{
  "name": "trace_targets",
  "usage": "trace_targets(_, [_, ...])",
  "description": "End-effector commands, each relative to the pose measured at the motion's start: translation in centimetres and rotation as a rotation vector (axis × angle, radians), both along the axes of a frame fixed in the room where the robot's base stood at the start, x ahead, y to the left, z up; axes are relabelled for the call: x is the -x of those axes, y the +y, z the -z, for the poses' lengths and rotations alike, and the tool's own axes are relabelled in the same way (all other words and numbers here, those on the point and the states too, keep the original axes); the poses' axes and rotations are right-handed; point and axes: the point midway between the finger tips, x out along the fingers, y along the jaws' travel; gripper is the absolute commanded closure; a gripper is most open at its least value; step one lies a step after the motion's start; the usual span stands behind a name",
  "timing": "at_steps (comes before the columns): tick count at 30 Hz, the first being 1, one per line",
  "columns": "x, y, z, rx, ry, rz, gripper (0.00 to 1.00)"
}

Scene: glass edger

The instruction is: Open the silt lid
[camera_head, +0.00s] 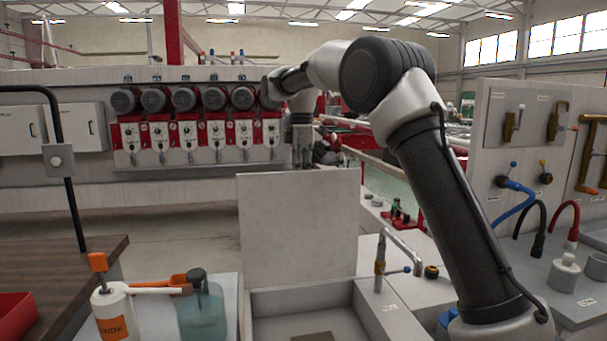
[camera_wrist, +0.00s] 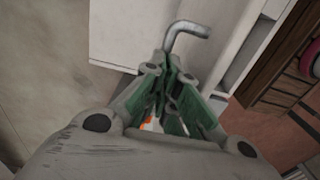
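The silt lid, a plain light grey panel (camera_head: 297,230), stands about upright at the back of an open grey box (camera_head: 362,318) in the head view. My gripper (camera_head: 303,158) hangs pointing down at the lid's top edge; its tips are hidden behind the lid there. In the wrist view my gripper's green-padded fingers (camera_wrist: 168,78) come close together, with nothing clearly held between them. A bent silver rod (camera_wrist: 188,30) lies right at the fingertips; I cannot tell whether they touch it. It looks like a handle.
A white bottle (camera_head: 110,312) and a teal bottle (camera_head: 202,310) stand left of the box. A bent metal spout (camera_head: 404,248) rises at its right. A wooden bench (camera_head: 60,265) is at the left. A row of motors (camera_head: 198,100) lines the machine behind.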

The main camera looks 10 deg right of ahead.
Motion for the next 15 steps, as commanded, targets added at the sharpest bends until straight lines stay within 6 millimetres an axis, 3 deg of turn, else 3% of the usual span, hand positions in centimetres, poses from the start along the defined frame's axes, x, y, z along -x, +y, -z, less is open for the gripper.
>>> trace_targets(1, [-0.2,0.1,2.7,0.004,0.054,0.001,1.0])
trace_targets(9, [-3.4,0.1,3.3,0.006,0.058,0.001,1.0])
trace_targets(15, [-4.6,0.1,3.7,0.006,0.06,0.001,1.0])
